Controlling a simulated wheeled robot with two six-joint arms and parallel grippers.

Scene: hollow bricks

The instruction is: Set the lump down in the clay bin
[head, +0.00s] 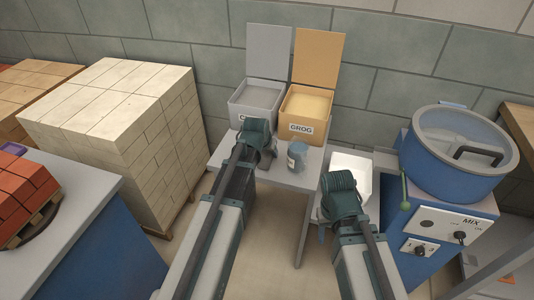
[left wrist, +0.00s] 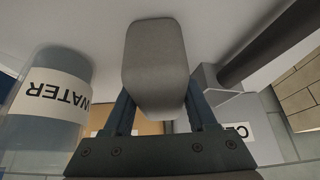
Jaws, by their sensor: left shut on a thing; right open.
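The grey lump (left wrist: 155,60) is a rounded block between the two fingers of my left gripper (left wrist: 160,108), shut on it, in the left wrist view. In the head view my left wrist hides most of that gripper, and I cannot make out the lump clearly. The clay bin (head: 257,97) is a light box with grey contents and a raised grey lid, at the back of the table. My left arm stands in front of it and covers most of its label. My right gripper (head: 323,233) is open, low beside the table, mostly hidden under its wrist.
The GROG bin (head: 303,112) stands right of the clay bin, its orange lid raised. A water container (head: 297,155) stands on the table (head: 312,168) close to my left gripper; its label shows in the left wrist view (left wrist: 52,97). A blue mixer (head: 455,160) is at right.

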